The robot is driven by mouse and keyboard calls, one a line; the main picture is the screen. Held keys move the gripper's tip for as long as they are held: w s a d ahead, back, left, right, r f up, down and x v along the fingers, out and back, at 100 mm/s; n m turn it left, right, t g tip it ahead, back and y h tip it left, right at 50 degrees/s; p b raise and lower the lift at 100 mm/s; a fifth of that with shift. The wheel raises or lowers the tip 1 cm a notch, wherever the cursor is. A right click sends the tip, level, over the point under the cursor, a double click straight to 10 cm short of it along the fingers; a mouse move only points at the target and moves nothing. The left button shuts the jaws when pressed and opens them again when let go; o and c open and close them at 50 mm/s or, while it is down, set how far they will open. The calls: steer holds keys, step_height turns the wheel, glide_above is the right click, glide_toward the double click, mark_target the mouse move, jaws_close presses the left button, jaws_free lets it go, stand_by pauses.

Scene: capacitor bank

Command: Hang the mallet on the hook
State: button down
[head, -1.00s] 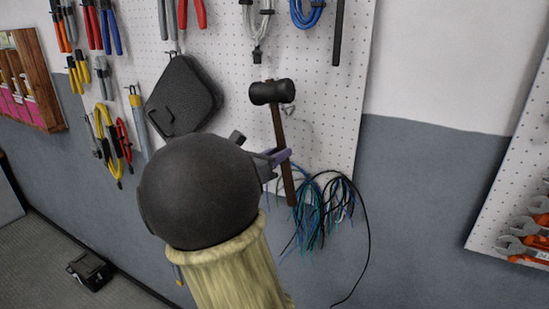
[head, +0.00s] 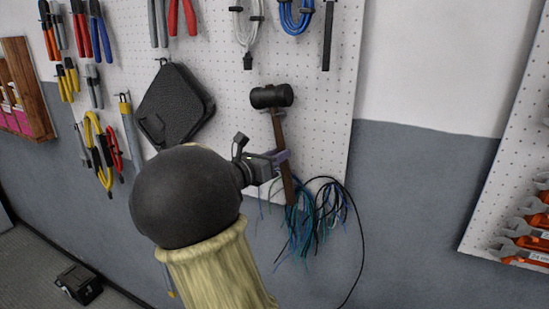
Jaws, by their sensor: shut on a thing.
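The mallet (head: 279,128) has a black head and a brown wooden handle. It is upright in front of the white pegboard, head at the top. My gripper (head: 281,158) is shut around the lower middle of its handle, coming in from the left. The mallet head covers part of the board, and I cannot make out the hook clearly. I cannot tell whether the mallet touches the board or a hook.
A bundle of blue, green and black wires (head: 315,218) hangs just below and right of the handle. A black case (head: 175,105) hangs to the left. White cable (head: 247,22) and blue cable (head: 297,14) hang above.

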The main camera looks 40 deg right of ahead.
steer(key=shift+w+d+f, duration=0.15)
steer(key=shift+d, duration=0.15)
stand_by(0.5)
steer(key=c, duration=1.2)
jaws_free()
steer(key=shift+o, duration=0.2)
steer(key=shift+f, duration=0.1)
steer(key=s+a+b, duration=0.1)
steer(key=a+b, duration=0.4)
steer(key=a, duration=1.2)
steer(key=shift+s+a, duration=0.15)
steer(key=shift+a, duration=0.1)
steer(key=shift+f, duration=0.15)
